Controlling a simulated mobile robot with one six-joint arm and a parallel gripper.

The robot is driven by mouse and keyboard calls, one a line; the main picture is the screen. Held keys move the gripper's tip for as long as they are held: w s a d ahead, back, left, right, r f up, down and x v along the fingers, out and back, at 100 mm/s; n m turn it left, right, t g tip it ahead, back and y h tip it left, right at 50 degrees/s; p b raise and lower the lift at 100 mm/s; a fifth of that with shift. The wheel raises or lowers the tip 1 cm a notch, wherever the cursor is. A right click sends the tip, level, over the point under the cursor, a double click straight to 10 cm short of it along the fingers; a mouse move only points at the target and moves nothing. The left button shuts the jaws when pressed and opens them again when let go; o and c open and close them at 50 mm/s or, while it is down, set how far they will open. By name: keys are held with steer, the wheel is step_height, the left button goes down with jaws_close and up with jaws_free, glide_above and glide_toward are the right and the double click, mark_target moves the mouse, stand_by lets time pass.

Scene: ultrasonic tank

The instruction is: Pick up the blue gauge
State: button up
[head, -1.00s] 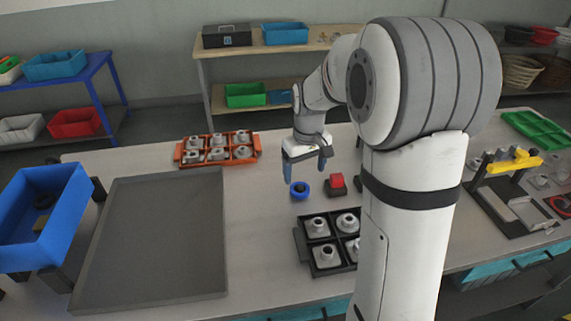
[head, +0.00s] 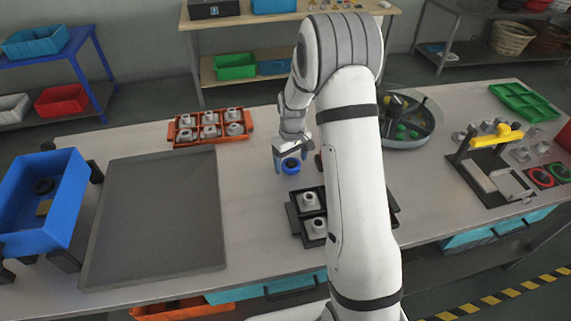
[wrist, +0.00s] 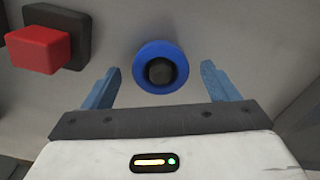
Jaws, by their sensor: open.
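The blue gauge (head: 291,166) is a round blue ring with a dark centre. It rests on the grey table, and it also shows in the wrist view (wrist: 143,80), near the top middle. My gripper (head: 279,160) is open, with its fingertips just above and around the gauge in the head view. In the wrist view my gripper (wrist: 159,80) has one blue finger on each side of the gauge, with a gap on both sides and a wider gap on the right. Nothing is held.
A red block on a dark base (wrist: 40,50) stands left of the gauge in the wrist view. A black tray of grey parts (head: 292,222) is in front of the gauge, and an orange tray (head: 180,143) is behind to the left. A grey mat (head: 150,230) lies left.

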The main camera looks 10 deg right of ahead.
steer(key=shift+f, duration=0.3)
steer(key=shift+c, duration=0.4)
steer(key=c, duration=1.1)
